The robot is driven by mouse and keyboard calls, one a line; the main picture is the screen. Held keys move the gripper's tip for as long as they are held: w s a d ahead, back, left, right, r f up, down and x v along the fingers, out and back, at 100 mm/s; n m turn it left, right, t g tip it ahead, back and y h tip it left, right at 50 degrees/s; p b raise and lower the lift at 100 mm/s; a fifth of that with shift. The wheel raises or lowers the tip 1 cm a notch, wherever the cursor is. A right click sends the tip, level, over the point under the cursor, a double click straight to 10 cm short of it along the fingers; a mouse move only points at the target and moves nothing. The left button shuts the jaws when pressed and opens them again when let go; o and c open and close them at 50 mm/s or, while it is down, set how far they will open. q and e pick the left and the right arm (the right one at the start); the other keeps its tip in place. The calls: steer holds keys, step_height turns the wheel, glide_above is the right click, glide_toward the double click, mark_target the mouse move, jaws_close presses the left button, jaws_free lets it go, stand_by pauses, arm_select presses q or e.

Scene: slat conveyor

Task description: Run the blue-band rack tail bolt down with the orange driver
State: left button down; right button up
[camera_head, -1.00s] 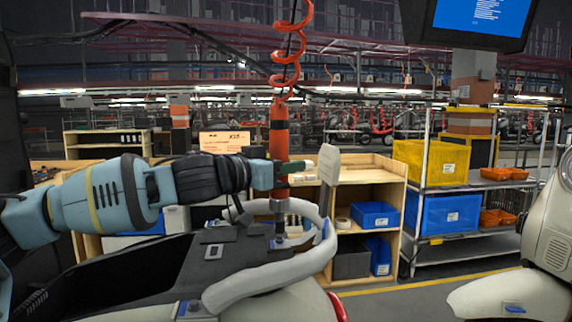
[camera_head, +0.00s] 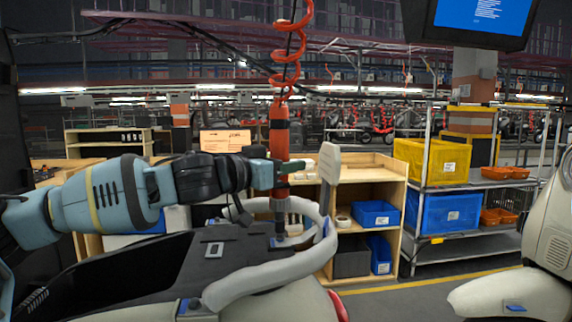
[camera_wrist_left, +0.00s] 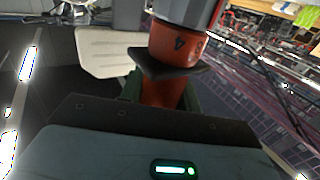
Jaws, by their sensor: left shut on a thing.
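The orange driver (camera_head: 279,140) hangs upright from a red coiled hose over the scooter's tail. My left gripper (camera_head: 279,173) is shut around its body from the left. In the left wrist view the driver's orange body (camera_wrist_left: 177,52) stands between the dark gripper fingers. Its grey collar and thin dark bit (camera_head: 279,226) point down at the rear of the pale tubular rack (camera_head: 262,278), next to a blue mark (camera_head: 287,241). The bolt head is too small to make out, and I cannot tell whether the bit touches it. My right gripper is out of view.
A pale upright pad (camera_head: 329,164) stands just right of the driver. A wooden shelf (camera_head: 372,173) with blue bins is behind. A metal rack with a yellow bin (camera_head: 432,162) and another scooter (camera_head: 515,295) are at right.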

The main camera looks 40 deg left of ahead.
arm_select(q)
steer(key=shift+f, duration=0.6)
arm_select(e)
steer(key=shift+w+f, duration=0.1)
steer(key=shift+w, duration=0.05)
arm_select(q)
steer(key=shift+f, duration=0.1)
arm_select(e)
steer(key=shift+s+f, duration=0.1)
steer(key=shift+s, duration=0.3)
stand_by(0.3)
